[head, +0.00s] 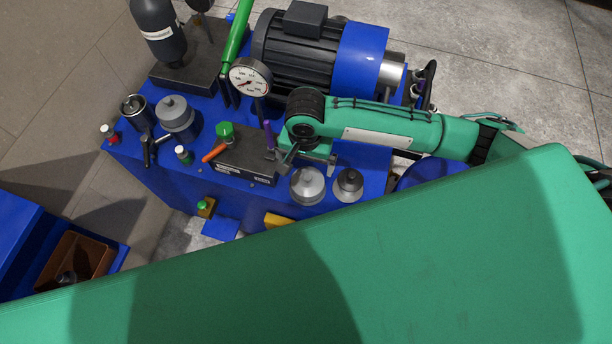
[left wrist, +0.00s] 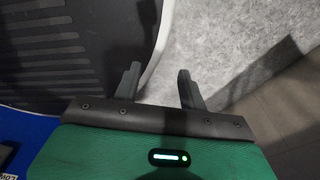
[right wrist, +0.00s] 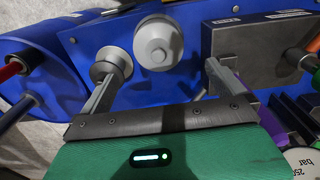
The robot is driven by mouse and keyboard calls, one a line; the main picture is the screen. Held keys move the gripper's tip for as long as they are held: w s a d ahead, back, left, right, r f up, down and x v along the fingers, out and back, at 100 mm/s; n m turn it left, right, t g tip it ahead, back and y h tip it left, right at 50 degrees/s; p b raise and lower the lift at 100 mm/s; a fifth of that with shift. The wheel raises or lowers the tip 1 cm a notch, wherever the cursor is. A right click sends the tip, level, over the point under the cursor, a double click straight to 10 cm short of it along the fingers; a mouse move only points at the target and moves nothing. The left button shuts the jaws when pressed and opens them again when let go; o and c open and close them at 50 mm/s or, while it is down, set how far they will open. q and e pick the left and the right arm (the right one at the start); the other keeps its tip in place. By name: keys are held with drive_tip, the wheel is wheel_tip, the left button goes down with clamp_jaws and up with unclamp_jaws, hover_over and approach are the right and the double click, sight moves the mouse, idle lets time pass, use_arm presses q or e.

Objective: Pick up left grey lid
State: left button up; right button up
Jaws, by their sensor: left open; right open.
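Two round grey lids sit side by side on the blue press body in the head view: a wider light grey lid (head: 307,186) on the left and a smaller, darker one (head: 348,185) on the right. In the right wrist view, the light grey lid (right wrist: 157,44) and the smaller one (right wrist: 112,62) appear in reversed order. My right gripper (head: 306,162) is open and empty, just behind the light grey lid. One finger overlaps the smaller lid in the right wrist view. My left gripper (left wrist: 158,78) is open and empty, seen only in its wrist view.
Another grey cap (head: 175,112) stands at the press's left end. A pressure gauge (head: 250,78), a dark valve block (head: 247,155) with an orange handle, and a motor (head: 300,45) stand around my right arm. A brown bin (head: 75,262) is at lower left.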

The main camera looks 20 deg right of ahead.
sight(308, 176)
wheel_tip(308, 176, down, 5)
drive_tip(key=shift+w+r, duration=0.1)
drive_tip(key=shift+w, duration=0.05)
drive_tip(key=shift+f, duration=0.35)
drive_tip(key=shift+d+f+p, duration=0.15)
drive_tip(key=shift+f+p, duration=0.15)
drive_tip(key=shift+f, duration=0.25)
wheel_tip(308, 176, down, 4)
drive_tip(key=shift+d+r, duration=0.15)
drive_tip(key=shift+f, duration=0.25)
drive_tip(key=c, duration=0.8)
use_arm(q)
drive_tip(key=shift+s+r, duration=0.5)
drive_tip(key=shift+s, duration=0.25)
use_arm(e)
drive_tip(key=shift+c, duration=0.3)
